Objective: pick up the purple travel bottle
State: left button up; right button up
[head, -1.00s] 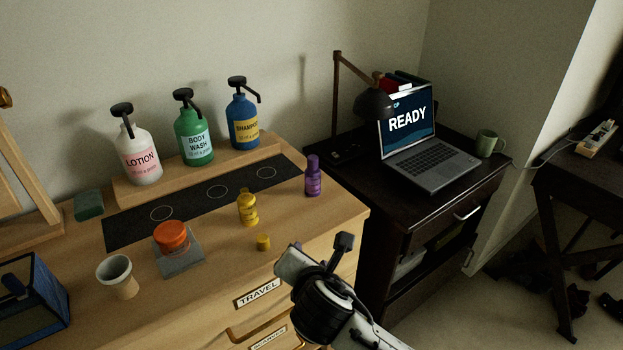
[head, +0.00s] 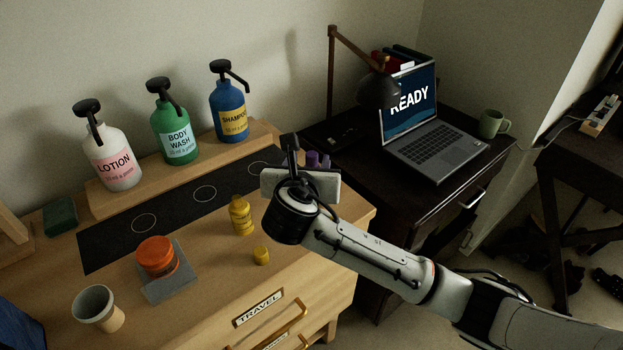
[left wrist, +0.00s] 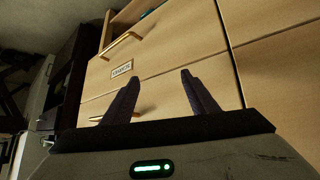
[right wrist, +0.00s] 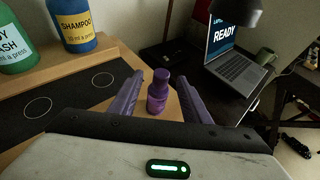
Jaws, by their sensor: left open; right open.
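The purple travel bottle (right wrist: 157,95) stands upright near the dresser's right edge. In the right wrist view it is between the two fingers of my right gripper (right wrist: 160,97), which is open, and I see no finger touching it. In the head view only the bottle's top (head: 318,160) shows behind my right gripper (head: 300,182); the rest is hidden. My left gripper (left wrist: 158,95) is open and empty, facing the drawer fronts in the left wrist view.
A yellow bottle (head: 241,216) and a yellow cap (head: 261,255) stand left of my right arm. Pump bottles, including the blue shampoo (head: 229,112), line the back riser. A laptop (head: 436,143) and lamp (head: 378,88) are on the dark desk to the right.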

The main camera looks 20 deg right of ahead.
aim_at(311, 161)
jog(key=x, duration=0.4)
jog(key=shift+d+f, duration=0.1)
jog(key=shift+f, duration=0.15)
grip_shut()
